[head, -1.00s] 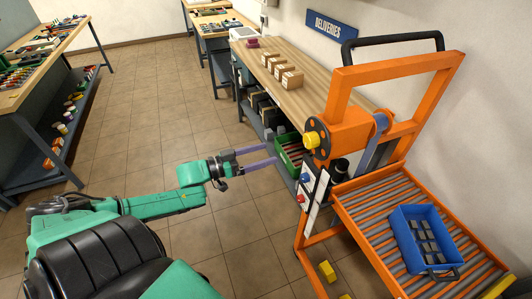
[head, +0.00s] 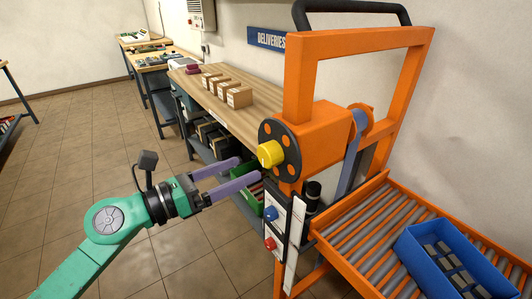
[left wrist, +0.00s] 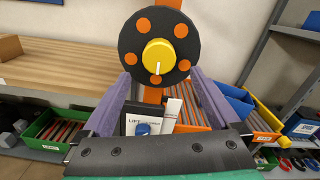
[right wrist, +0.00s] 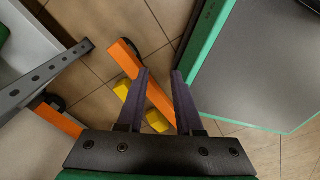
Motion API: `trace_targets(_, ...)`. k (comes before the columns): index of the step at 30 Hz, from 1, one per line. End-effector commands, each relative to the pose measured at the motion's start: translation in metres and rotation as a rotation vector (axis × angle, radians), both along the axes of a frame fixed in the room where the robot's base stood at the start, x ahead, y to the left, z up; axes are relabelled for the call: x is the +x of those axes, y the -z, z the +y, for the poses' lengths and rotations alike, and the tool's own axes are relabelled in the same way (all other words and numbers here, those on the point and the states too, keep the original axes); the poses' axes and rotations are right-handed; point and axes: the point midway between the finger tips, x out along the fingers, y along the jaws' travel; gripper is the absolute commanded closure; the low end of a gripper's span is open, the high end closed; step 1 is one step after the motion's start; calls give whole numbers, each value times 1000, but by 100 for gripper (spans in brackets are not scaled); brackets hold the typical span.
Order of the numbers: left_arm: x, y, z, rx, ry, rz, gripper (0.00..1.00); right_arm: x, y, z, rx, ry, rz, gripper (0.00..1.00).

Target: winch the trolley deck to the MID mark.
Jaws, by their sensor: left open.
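The orange trolley (head: 300,75) stands at the right in the head view. Its winch hub is a black disc (head: 291,140) with orange spots and a yellow knob (head: 270,154). The knob also shows in the left wrist view (left wrist: 159,55), beyond and between the fingertips. The roller deck (head: 352,228) is at the lower right. I cannot read a MID mark. My left gripper (head: 249,168) is open and empty, just left of and slightly below the knob, apart from it. My right gripper (right wrist: 161,72) is open and empty, pointing down near an orange trolley leg (right wrist: 150,85).
A panel (head: 284,225) with a blue and a red knob is below the hub. A blue crate (head: 412,262) with dark blocks sits on the deck. A wooden bench (head: 243,115) with small boxes runs behind, a green bin (head: 247,203) below it. Open floor lies left.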

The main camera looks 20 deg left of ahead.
Motion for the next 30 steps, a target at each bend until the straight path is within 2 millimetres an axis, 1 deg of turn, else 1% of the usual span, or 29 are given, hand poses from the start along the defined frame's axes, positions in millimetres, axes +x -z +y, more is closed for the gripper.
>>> trace_targets(1, 8, -6, -7, 3, 3, -4, 4, 5, -8, 0, 0, 0, -7, 65)
trace_targets(6, 33, -6, -27, 1, -1, -5, 4, 24, -24, 1, 3, 0, -40, 65)
trace_targets(9, 46, -6, -35, -2, -5, -4, 4, 25, -33, 1, 3, 0, -42, 65)
trace_targets(12, 55, -4, -43, -4, -4, -1, 4, 23, -37, 1, 3, 1, -39, 65)
trace_targets(16, 59, -1, -48, 0, -2, 1, 4, 20, -38, 1, 2, 1, -34, 65)
trace_targets(22, 59, 1, -49, 0, -2, 2, 4, 17, -37, 1, 3, 1, -30, 65)
trace_targets(23, 59, 1, -49, 0, -2, 2, 12, 17, -37, 1, 2, 1, -29, 65)
trace_targets(24, 59, 1, -49, 0, -2, 2, 27, 17, -37, 1, 3, 1, -29, 65)
trace_targets(26, 59, 1, -49, -1, -2, 2, 50, 17, -37, 2, 4, 2, -29, 65)
trace_targets(27, 59, 1, -49, -1, -2, 2, 65, 17, -37, 2, 4, 2, -29, 65)
trace_targets(29, 59, 1, -49, -1, -2, 2, 88, 17, -37, 3, 5, 2, -28, 65)
trace_targets(30, 59, 1, -49, -1, -2, 2, 90, 16, -37, 4, 6, 2, -27, 65)
